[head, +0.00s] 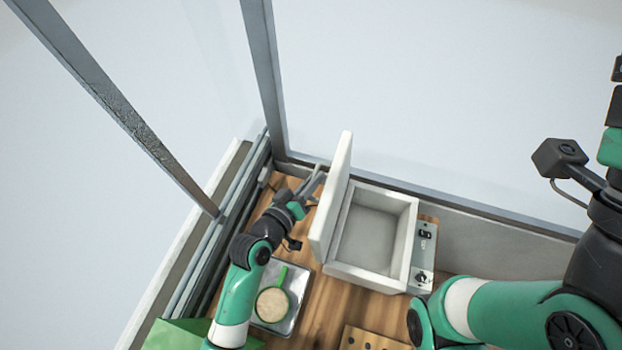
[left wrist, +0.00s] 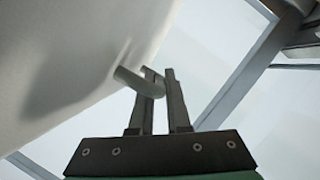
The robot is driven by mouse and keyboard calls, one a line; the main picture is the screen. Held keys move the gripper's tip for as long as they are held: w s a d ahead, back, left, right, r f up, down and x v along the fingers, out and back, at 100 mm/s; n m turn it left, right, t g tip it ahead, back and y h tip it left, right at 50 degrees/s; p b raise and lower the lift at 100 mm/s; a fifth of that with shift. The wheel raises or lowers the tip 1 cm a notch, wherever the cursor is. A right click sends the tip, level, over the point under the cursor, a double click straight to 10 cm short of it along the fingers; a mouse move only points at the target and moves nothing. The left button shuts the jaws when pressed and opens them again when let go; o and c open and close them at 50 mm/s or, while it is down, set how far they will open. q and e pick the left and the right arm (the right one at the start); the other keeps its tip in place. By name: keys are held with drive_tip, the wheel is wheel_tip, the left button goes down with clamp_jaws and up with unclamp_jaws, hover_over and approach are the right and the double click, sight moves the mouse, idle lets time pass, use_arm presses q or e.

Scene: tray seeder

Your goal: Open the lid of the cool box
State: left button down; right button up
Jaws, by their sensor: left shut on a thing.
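The cool box (head: 408,240) is a pale box with an open top and an empty-looking grey inside. Its white lid (head: 332,200) stands up steeply along the box's left side, swung clear of the opening. My left gripper (head: 318,180) is at the outer face of the lid, near its far end. In the left wrist view, the fingers (left wrist: 160,78) are shut on the lid's grey handle (left wrist: 138,82), a curved bar standing out from the pale lid face (left wrist: 70,60). The handle is hidden in the head view. My right arm shows at the right, but its fingertips do not.
A metal tray (head: 297,322) with a green-handled round sieve (head: 272,304) lies left of the box. A control panel (head: 424,258) sits on the box's right. A wooden block with holes (head: 368,340) is in front. Frame posts (head: 262,70) and a rear ledge border the wooden table.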

use_arm(q)
drive_tip(key=c, duration=1.2)
unclamp_jaws()
drive_tip(key=shift+f, duration=0.1)
drive_tip(key=shift+o, duration=0.2)
drive_tip(key=shift+s, duration=0.15)
drive_tip(key=p+v, duration=0.6)
drive_tip(key=v, duration=0.5)
drive_tip(key=shift+s+a, duration=0.1)
drive_tip(key=shift+a, duration=0.05)
